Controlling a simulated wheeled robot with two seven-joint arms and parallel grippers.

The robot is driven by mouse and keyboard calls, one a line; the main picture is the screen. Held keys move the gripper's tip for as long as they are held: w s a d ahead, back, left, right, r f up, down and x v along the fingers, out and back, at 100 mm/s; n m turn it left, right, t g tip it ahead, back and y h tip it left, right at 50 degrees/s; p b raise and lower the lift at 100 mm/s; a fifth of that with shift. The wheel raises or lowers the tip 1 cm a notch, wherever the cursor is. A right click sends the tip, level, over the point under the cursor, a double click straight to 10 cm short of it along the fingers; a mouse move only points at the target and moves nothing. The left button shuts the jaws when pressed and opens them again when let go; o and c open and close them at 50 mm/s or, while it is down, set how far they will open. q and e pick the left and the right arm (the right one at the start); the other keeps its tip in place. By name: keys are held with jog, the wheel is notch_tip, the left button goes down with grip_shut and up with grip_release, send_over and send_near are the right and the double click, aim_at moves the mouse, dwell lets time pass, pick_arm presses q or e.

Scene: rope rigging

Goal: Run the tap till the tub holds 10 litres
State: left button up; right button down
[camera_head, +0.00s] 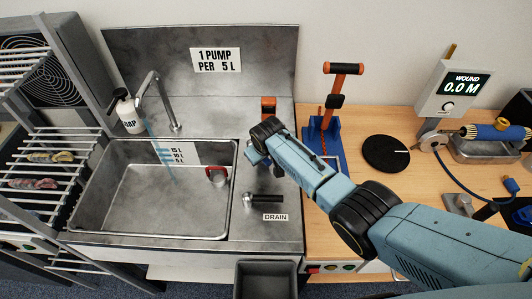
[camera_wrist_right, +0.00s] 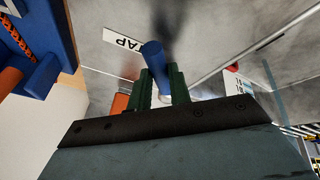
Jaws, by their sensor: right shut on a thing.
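The tap (camera_head: 172,105) is a curved metal spout over the back of the metal tub (camera_head: 105,222). Litre marks (camera_head: 178,154) up to 15 L show on the tub's back wall; I cannot tell the water level. My right gripper (camera_head: 255,155) is over the counter right of the tub. In the right wrist view, its green fingers (camera_wrist_right: 160,85) are shut on a blue lever (camera_wrist_right: 153,54) beside an upside-down label (camera_wrist_right: 125,43) ending in "AP". My left gripper is not in view.
A black-handled drain lever (camera_head: 266,198) lies in front of my right gripper. A red-handled piece (camera_head: 217,175) is at the tub's right side. A soap pump (camera_head: 128,112) stands behind the tub's left corner. A wall sign (camera_head: 215,60) reads "1 PUMP PER 5 L".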

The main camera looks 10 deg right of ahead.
jog(key=shift+s, duration=0.1)
jog(key=c, duration=1.3)
grip_release()
jog(key=shift+r, duration=0.1)
jog(key=shift+s+r, duration=0.1)
jog(key=shift+r, duration=0.15)
jog(key=p+v, duration=0.3)
jog(key=v, duration=0.9)
jog(key=shift+s+r, duration=0.15)
jog(key=shift+r, duration=0.05)
